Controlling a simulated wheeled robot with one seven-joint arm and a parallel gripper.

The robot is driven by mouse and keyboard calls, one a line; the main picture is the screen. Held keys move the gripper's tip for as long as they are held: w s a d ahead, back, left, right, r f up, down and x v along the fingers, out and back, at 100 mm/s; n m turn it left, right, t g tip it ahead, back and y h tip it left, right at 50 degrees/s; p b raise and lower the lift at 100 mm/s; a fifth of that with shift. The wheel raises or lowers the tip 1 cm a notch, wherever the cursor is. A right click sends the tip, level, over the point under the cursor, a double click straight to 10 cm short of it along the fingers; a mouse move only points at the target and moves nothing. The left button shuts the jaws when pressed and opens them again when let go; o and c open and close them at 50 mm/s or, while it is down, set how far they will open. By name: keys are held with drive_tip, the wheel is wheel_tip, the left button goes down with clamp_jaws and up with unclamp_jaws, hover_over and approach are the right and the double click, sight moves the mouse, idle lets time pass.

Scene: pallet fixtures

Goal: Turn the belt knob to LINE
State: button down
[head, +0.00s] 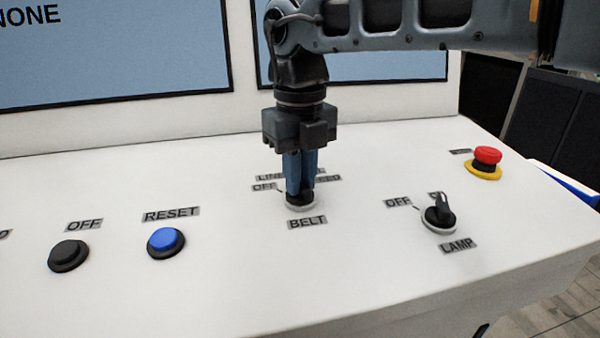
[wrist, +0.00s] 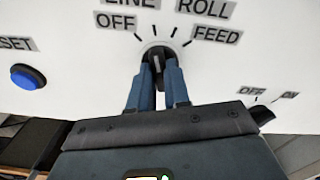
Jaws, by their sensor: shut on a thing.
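The belt knob (head: 300,202) is a small black knob on a pale ring, above the BELT label (head: 307,223) on the white sloping panel. My gripper (head: 301,188) points down at it, its two blue fingers shut on the knob. In the wrist view the fingers stand on either side of the knob (wrist: 158,55). The labels OFF (wrist: 116,22), LINE (wrist: 130,3), ROLL (wrist: 203,5) and FEED (wrist: 216,35) fan around it with tick marks. The knob's grip points roughly up the picture; its exact setting is hard to tell between the fingers.
Left of the knob are a blue RESET button (head: 166,242) and a black OFF button (head: 68,255). Right are the black lamp knob (head: 440,213) and a red emergency button (head: 486,158) on a yellow base. Screens stand behind the panel. The panel front is clear.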

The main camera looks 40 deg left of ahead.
drive_tip(key=shift+m, duration=0.3)
drive_tip(key=c, duration=1.1)
unclamp_jaws()
drive_tip(key=shift+r+b, duration=0.6)
drive_tip(key=shift+r, duration=3.3)
